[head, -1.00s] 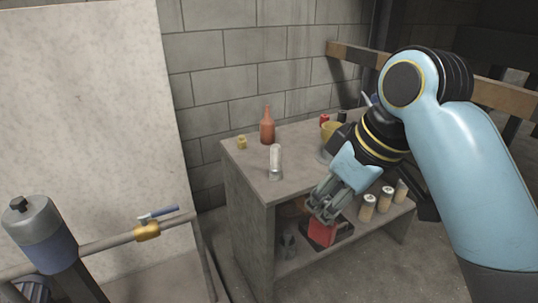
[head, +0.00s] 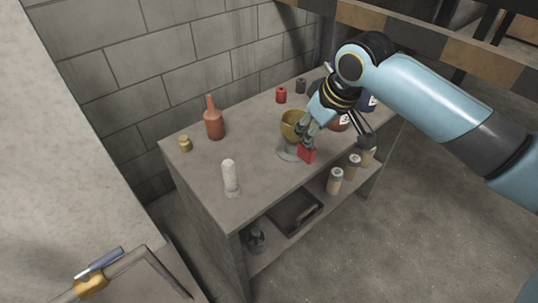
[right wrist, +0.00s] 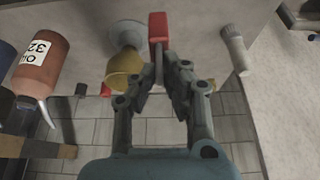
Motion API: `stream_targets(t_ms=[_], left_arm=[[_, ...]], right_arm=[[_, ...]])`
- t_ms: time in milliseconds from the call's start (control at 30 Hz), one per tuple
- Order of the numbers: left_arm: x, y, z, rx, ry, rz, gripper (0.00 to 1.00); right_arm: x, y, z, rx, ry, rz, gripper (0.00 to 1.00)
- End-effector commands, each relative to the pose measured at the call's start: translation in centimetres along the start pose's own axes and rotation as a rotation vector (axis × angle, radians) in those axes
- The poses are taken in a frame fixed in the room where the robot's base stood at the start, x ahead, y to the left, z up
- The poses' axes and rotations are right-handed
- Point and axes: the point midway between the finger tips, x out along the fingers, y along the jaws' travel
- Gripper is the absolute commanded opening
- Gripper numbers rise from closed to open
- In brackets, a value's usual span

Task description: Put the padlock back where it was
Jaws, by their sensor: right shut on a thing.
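The red padlock (head: 307,154) is in my right gripper (head: 306,136), near the front edge of the workbench top (head: 262,185). In the right wrist view the padlock's red body (right wrist: 158,27) sits beyond the fingertips (right wrist: 160,70), with a grey part, seemingly its shackle, running between them. My right gripper is shut on that part. I cannot tell whether the padlock touches the bench top. A dark shallow tray (head: 279,222) lies on the lower shelf, with no red thing in it. My left gripper is out of view.
A yellow cup (head: 291,122) on a grey round base stands right beside the gripper. A white-capped cylinder (head: 230,177), orange bottle (head: 213,122), brass piece (head: 185,144) and red can (head: 281,95) stand on top. Several pale jars (head: 335,181) line the lower shelf's right.

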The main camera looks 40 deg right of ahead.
Motion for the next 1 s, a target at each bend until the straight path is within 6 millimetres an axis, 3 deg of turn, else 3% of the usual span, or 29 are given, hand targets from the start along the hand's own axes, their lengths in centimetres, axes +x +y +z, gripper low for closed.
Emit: stream_targets(t_ms=[200,433,567,767,1000], left_arm=[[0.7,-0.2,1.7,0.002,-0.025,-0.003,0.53],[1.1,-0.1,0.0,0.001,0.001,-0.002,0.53],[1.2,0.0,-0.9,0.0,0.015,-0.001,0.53],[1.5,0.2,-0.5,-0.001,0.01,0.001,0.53],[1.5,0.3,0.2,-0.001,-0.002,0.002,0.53]], right_arm=[[5.2,-2.7,-3.4,0.002,0.001,-0.006,0.0],[8.1,-4.1,-5.5,-0.002,0.001,-0.002,0.0],[9.1,-4.3,-5.3,-0.003,-0.003,-0.002,0.0],[11.8,-4.2,-4.2,-0.004,-0.001,-0.001,0.0],[12.1,-4.2,-4.1,-0.004,0.001,0.0,0.0]])
